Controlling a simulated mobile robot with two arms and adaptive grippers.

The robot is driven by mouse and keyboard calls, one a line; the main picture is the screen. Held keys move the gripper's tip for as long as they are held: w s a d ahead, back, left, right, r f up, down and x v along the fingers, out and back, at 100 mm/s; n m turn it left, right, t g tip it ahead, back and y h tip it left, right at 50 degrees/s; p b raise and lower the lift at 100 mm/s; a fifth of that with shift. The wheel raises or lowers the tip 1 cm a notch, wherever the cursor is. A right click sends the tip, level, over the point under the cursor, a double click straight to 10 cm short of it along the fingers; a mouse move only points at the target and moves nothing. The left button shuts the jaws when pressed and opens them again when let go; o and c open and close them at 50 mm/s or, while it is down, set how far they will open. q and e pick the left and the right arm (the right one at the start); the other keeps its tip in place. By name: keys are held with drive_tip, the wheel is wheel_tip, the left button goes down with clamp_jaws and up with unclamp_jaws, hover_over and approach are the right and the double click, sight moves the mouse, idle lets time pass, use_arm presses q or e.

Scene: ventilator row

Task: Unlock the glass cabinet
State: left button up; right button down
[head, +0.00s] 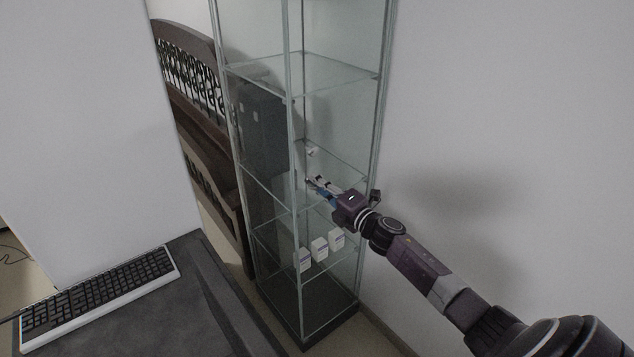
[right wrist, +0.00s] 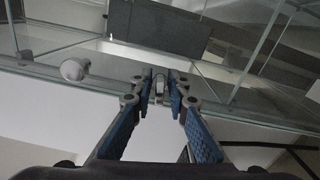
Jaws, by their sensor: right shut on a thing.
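The tall glass cabinet (head: 340,120) stands upright against the wall in the head view, and its door looks closed. My right gripper (head: 314,184) reaches in from the right to the cabinet's front at mid height. In the right wrist view its blue-padded fingers (right wrist: 160,88) are shut on a small metal piece (right wrist: 160,83), which looks like a key, at the cabinet's edge. I cannot tell how deep it sits in a lock or how it is turned. A pale round knob (right wrist: 73,68) is on the glass to the left of the fingertips. My left gripper is out of view.
Several white boxes (head: 319,249) stand on a low cabinet shelf. A dark desk (head: 190,290) with a keyboard (head: 98,297) is at the lower left. A wooden bench (head: 205,135) stands behind the cabinet. The wall at right is bare.

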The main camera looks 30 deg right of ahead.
drive_tip(key=shift+f+m, duration=0.1)
drive_tip(key=shift+m, duration=1)
drive_tip(key=c, duration=2.1)
unclamp_jaws()
drive_tip(key=s, duration=0.8)
drive_tip(key=s+d, duration=0.1)
drive_tip(key=s, duration=0.3)
